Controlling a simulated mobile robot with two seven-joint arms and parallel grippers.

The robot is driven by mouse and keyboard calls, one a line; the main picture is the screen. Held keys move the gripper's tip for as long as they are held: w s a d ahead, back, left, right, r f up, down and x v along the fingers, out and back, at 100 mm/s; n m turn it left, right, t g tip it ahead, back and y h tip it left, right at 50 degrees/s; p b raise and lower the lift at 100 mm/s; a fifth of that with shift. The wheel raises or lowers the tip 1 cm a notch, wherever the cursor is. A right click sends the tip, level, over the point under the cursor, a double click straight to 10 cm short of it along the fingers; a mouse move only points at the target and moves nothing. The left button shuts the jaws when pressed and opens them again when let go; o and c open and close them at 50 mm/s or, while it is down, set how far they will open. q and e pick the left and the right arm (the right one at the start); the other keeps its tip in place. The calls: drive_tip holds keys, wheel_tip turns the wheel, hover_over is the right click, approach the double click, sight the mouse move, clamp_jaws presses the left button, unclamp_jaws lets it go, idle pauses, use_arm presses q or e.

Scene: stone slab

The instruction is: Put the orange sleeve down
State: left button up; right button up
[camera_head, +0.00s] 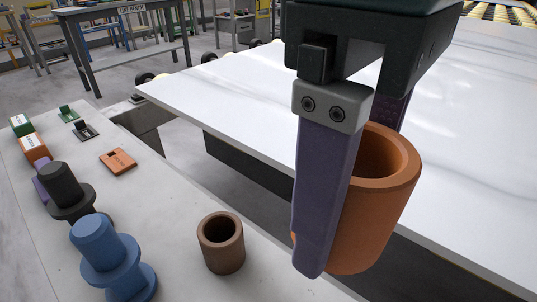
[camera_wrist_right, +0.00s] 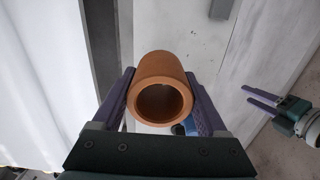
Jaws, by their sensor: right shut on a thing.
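The orange sleeve (camera_head: 385,215) is a hollow, thick-walled tube. My right gripper (camera_head: 340,225) is shut on it, with one purple finger on each side. The sleeve hangs roughly upright with its open end up, in front of the white stone slab's near edge in the head view. In the right wrist view the sleeve (camera_wrist_right: 160,70) sits between the fingers, its round opening facing the camera. My left gripper (camera_wrist_right: 270,105) shows at the right of that view, its purple fingers apart and empty. It is not in the head view.
A pale bench (camera_head: 165,215) on the left bears a brown sleeve (camera_head: 221,245), a blue flanged plug (camera_head: 105,255), a black flanged plug (camera_head: 62,190) and an orange plate (camera_head: 118,161). The white slab (camera_head: 230,95) lies beyond a gap. The bench's middle is bare.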

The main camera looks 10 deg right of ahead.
wheel_tip(320, 180, down, 20)
drive_tip(key=b, duration=0.7)
drive_tip(key=shift+r, duration=0.2)
drive_tip(key=shift+f+b, duration=0.35)
drive_tip(key=shift+f, duration=0.05)
drive_tip(key=shift+f, duration=0.2)
drive_tip(key=o, duration=1.4)
drive_tip(key=shift+c, duration=0.2)
drive_tip(key=shift+r, duration=0.1)
wheel_tip(320, 180, up, 12)
drive_tip(key=p, duration=0.5)
